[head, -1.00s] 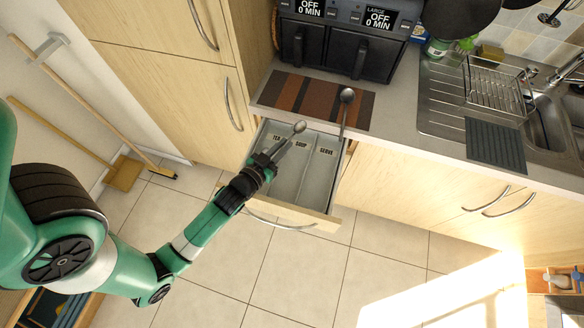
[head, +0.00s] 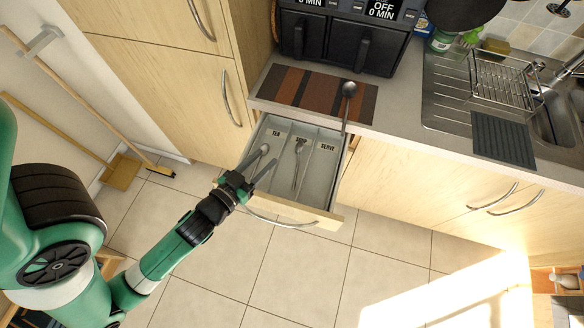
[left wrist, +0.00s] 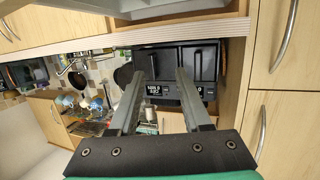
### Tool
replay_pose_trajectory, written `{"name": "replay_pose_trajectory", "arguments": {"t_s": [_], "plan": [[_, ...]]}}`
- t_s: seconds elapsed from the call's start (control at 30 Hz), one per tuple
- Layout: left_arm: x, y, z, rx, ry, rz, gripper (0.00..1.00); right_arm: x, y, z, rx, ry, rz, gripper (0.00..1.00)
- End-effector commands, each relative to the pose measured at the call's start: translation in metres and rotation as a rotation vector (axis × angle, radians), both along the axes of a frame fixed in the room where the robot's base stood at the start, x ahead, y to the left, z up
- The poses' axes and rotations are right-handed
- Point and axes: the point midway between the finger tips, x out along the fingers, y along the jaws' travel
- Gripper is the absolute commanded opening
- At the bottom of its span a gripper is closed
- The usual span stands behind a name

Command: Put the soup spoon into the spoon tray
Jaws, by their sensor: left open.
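The open drawer is the spoon tray (head: 318,188), with compartments labelled TEA, SOUP and SERVE. The soup spoon (head: 299,150) lies lengthwise in the middle SOUP compartment, bowl toward the back. A smaller spoon (head: 264,149) shows in the TEA compartment, its handle partly hidden by my gripper. My left gripper (head: 266,161) is over the drawer's front left, apart from the soup spoon. Its two fingers are spread and empty in the left wrist view (left wrist: 158,88). My right gripper is not in view.
A large serving spoon (head: 348,90) lies on the striped mat (head: 310,92) on the counter, its handle reaching over the counter edge. The air fryer (head: 345,45) stands behind. The sink (head: 545,115) is at right. The floor before the drawer is clear.

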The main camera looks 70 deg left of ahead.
Motion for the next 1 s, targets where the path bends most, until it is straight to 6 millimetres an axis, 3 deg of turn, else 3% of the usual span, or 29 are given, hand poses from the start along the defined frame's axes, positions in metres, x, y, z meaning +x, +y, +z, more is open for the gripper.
{"name": "replay_pose_trajectory", "arguments": {"t_s": [0.03,0.27,0.87,1.0], "plan": [[-0.006,-0.005,-0.005,0.0,0.002,-0.004,0.48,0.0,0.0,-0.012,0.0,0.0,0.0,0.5],[-0.018,-0.011,0.004,0.001,-0.001,0.0,0.48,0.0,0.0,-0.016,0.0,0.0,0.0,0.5],[-0.018,-0.011,0.005,0.0,-0.002,0.0,0.48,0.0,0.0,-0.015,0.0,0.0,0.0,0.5],[-0.007,-0.014,0.021,0.009,-0.027,-0.022,0.48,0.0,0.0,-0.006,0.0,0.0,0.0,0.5]]}}
